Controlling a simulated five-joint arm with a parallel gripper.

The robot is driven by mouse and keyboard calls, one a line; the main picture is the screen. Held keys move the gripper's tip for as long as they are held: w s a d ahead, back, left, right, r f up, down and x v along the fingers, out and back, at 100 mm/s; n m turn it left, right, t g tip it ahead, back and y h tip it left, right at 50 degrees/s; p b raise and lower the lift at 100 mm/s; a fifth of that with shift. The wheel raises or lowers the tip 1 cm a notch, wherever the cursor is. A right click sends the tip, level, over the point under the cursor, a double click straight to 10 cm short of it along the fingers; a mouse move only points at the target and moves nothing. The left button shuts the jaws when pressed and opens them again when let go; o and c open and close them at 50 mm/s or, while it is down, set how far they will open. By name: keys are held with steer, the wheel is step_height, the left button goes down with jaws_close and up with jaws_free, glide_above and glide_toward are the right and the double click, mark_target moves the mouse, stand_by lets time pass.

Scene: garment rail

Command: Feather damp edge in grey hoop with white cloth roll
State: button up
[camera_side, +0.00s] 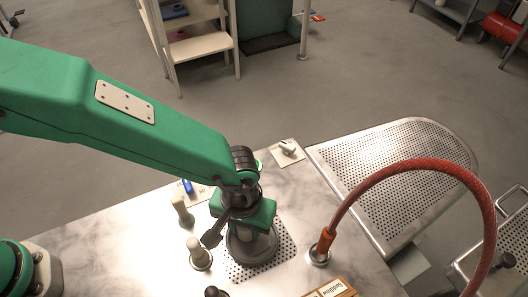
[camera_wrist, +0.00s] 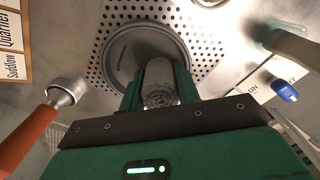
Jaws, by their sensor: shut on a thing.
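My gripper (camera_wrist: 158,84) is shut on a pale, grey-white cloth roll (camera_wrist: 161,88) in the wrist view, with a green finger on either side of it. In the side view my gripper (camera_side: 247,226) is right above the hoop (camera_side: 252,252), and the roll is hidden. The damp edge cannot be made out.
Two pale knobbed pieces (camera_side: 199,254) stand left of the perforated plate (camera_side: 286,251). A blue switch (camera_wrist: 285,91) is beside the plate. A red hose (camera_side: 430,165) arches at the right, over the perforated metal board (camera_side: 390,175). A labelled wooden box (camera_side: 334,289) is at the front.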

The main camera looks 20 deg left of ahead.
steer(key=shift+w+f, duration=0.1)
steer(key=shift+w+d, duration=0.3)
steer(key=shift+d, duration=0.05)
steer(key=shift+d, duration=0.25)
steer(key=shift+w+d, duration=0.1)
steer(key=shift+d, duration=0.2)
steer(key=shift+s+d, duration=0.2)
steer(key=shift+d, duration=0.1)
stand_by(0.4)
steer(key=shift+s+d, duration=0.1)
steer(key=shift+d, duration=0.15)
